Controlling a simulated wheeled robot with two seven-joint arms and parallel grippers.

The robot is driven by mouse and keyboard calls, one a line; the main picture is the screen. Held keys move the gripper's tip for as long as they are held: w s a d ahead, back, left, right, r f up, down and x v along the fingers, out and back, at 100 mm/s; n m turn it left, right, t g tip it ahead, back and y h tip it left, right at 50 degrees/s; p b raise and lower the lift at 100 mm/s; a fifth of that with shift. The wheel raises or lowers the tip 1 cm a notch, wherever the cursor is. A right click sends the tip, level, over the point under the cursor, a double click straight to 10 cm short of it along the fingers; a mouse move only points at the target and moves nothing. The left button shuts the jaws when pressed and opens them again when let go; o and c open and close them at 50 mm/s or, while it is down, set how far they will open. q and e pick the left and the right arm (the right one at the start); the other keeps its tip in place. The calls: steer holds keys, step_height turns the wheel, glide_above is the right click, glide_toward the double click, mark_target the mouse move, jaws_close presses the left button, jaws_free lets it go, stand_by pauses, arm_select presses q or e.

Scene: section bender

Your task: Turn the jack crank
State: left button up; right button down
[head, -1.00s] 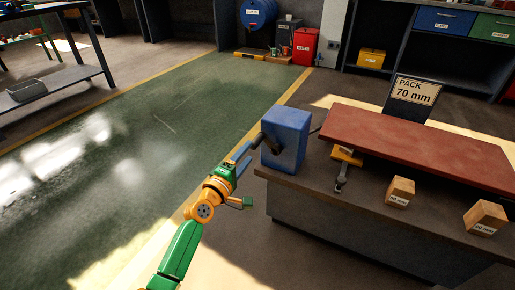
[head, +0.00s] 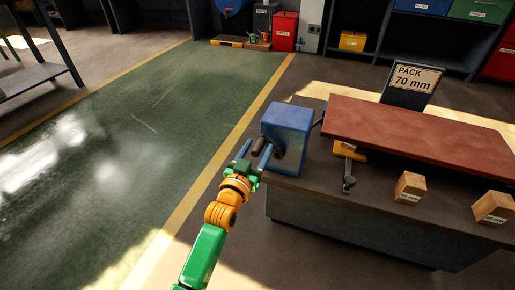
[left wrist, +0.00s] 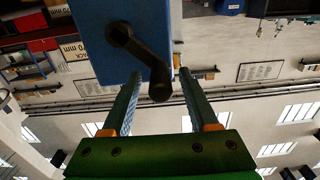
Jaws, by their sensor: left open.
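The blue box-shaped unit (head: 289,132) stands at the left end of the bench, with a dark crank (head: 258,146) on its left side. The left wrist view shows the black crank arm (left wrist: 138,44) on the blue face (left wrist: 92,30), ending in a rounded handle (left wrist: 160,88). My left gripper (head: 253,154) is open, its fingers reaching toward the crank. In the left wrist view, the left gripper (left wrist: 159,75) has one finger to each side of the handle, with visible gaps. I cannot tell how deep the handle sits between them. My right gripper is not in view.
Two wooden blocks (head: 410,187) stand to the right. A "PACK 70 mm" sign (head: 413,77) stands behind. The green floor at left is clear.

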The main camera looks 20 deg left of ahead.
arm_select(q)
steer(key=shift+w, duration=0.6)
jaws_close()
stand_by(1.0)
